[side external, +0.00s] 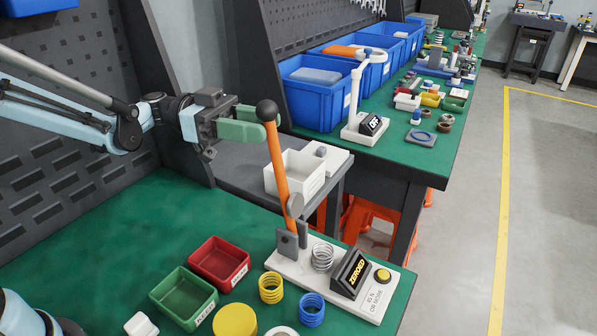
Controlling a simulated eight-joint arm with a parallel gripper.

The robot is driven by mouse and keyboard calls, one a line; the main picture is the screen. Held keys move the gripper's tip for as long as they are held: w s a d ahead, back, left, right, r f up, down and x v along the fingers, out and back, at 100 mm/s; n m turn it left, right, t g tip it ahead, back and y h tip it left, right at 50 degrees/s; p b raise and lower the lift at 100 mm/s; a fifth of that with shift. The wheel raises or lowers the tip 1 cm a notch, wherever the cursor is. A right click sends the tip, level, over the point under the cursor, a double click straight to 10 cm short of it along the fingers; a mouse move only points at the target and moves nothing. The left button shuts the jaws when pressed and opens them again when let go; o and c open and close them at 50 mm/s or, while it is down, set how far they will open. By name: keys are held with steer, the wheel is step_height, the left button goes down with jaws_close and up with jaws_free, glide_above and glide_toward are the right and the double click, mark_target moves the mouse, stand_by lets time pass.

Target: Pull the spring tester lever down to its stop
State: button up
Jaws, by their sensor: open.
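The spring tester (322,288) has a white base at the right front of the green bench. Its orange lever (277,165) stands nearly upright, tilted a little left, with a black ball knob (267,111) on top. A silver spring (321,257) stands on the base beside the lever's pivot. The display (350,273) reads "ZEROED". My gripper (260,122) is open at the top of the lever, its green fingers pointing right at the knob. I cannot tell whether the fingers touch it.
A red tray (219,262), a green tray (184,298), a yellow spring (271,288), a blue spring (311,309) and a yellow disc (234,321) lie left of the tester. A white box (296,177) stands behind the lever. The green bench (130,220) is clear at left.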

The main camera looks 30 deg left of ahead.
steer(key=shift+w+d, duration=0.2)
steer(key=shift+d, duration=0.9)
steer(key=shift+w+d, duration=0.2)
steer(key=shift+d, duration=0.9)
jaws_close()
